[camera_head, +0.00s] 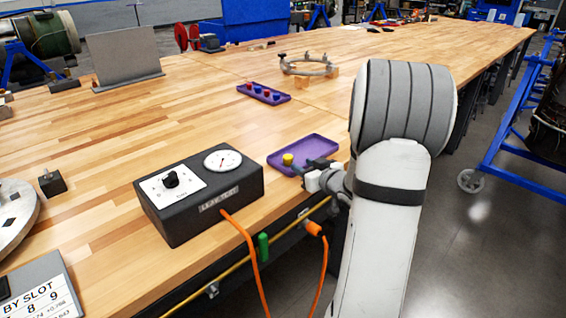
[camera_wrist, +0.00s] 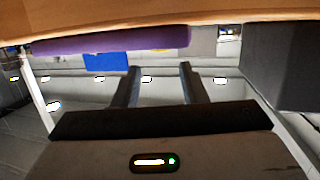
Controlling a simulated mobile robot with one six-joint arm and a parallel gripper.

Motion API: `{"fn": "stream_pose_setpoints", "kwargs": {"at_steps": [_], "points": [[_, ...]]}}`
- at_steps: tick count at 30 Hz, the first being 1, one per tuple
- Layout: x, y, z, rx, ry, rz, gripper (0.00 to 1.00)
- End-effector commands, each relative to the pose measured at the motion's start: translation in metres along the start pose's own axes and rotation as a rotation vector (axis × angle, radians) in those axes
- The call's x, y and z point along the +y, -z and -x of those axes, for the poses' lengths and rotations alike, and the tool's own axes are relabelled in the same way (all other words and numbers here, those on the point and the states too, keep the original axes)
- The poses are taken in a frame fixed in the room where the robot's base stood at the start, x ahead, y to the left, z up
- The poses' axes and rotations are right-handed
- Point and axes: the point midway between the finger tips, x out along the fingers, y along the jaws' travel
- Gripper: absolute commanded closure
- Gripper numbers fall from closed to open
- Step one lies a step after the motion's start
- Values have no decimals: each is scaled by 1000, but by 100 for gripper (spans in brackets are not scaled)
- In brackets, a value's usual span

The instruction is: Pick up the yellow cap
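The yellow cap (camera_head: 288,159) shows in the head view at the left part of the purple tray (camera_head: 318,147), close to my gripper's fingertips. Whether it touches a finger or the tray cannot be told. My gripper (camera_head: 304,167) reaches in from the right at the tray's near side. In the wrist view my gripper (camera_wrist: 158,72) has its two dark fingers apart, with nothing seen between them. The tray's purple edge (camera_wrist: 110,42) runs along the top there, under the wooden table edge.
A black box with a dial and knob (camera_head: 198,194) stands left of the tray. A smaller purple tray with several coloured pieces (camera_head: 264,94) and a metal ring (camera_head: 307,66) lie farther back. Orange cables (camera_head: 258,268) hang at the table's front edge. Tabletop between is clear.

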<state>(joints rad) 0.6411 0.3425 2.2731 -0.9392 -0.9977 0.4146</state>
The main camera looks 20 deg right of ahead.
Motion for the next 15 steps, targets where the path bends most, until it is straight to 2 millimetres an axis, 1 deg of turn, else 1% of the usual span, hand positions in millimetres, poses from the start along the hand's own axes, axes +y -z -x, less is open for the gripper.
{"fn": "stream_pose_setpoints", "kwargs": {"at_steps": [2, 5, 11, 15], "points": [[1, -2, -2, 16, 16, -7, 62], [0, -2, -10, 23, 25, -9, 62], [-1, 0, -33, 23, 26, -9, 62], [0, 1, -54, 21, 26, -9, 62]]}}
